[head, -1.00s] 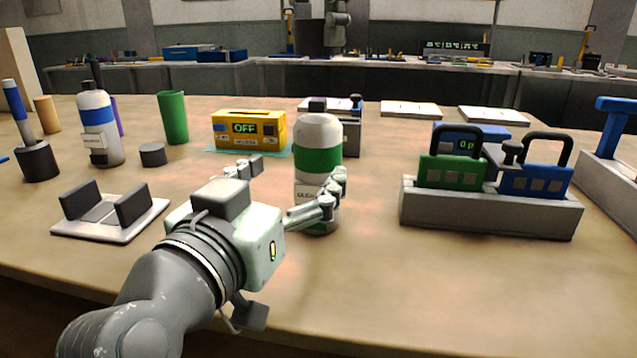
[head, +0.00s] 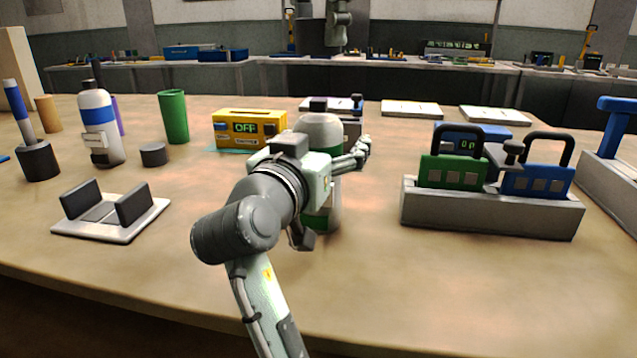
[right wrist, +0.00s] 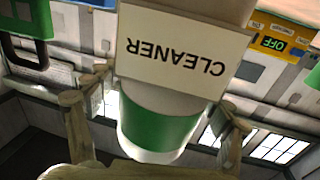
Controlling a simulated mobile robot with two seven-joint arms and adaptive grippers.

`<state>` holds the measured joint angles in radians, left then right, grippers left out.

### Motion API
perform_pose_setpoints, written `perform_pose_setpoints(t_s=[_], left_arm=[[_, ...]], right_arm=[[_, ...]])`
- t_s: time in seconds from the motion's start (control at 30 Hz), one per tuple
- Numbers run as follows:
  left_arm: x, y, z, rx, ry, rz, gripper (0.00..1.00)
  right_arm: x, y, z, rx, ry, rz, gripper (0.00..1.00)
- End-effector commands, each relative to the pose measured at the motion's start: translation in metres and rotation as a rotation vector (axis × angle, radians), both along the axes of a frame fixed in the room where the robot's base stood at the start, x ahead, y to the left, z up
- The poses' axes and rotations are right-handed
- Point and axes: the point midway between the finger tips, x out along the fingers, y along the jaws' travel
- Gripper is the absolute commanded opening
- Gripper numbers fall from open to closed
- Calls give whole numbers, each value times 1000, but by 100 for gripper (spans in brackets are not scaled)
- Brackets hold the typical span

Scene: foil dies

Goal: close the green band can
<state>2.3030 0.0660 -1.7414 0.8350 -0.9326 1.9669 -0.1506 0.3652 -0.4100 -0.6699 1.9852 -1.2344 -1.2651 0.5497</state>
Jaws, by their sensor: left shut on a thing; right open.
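The green band can (head: 321,124) is white with a green band and stands upright mid-table. A dark piece (head: 318,104) shows at its top; I cannot tell whether it is a cap. In the right wrist view the can's green band (right wrist: 160,128) and an upside-down CLEANER label (right wrist: 175,62) show between the spread fingers of my right gripper (right wrist: 158,130). A small dark round piece (head: 153,155) lies on the table at left.
A blue-banded bottle (head: 98,130), a green cup (head: 173,117) and a yellow box reading OFF (head: 249,129) stand left of the can. A grey rack (head: 490,213) with green and blue padlocks is at right. The front of the table is clear.

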Motion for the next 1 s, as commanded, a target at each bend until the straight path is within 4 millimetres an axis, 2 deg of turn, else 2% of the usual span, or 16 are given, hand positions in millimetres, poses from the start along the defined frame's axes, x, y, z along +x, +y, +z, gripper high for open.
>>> perform_pose_setpoints(t_s=[0.17,0.8,1.0], left_arm=[[0,0,0,0,0,0,34],[0,0,0,0,0,0,34],[0,0,0,0,0,0,34]], right_arm=[[0,0,0,0,0,0,80],[0,0,0,0,-1,0,1],[0,0,0,0,-1,0,0]])
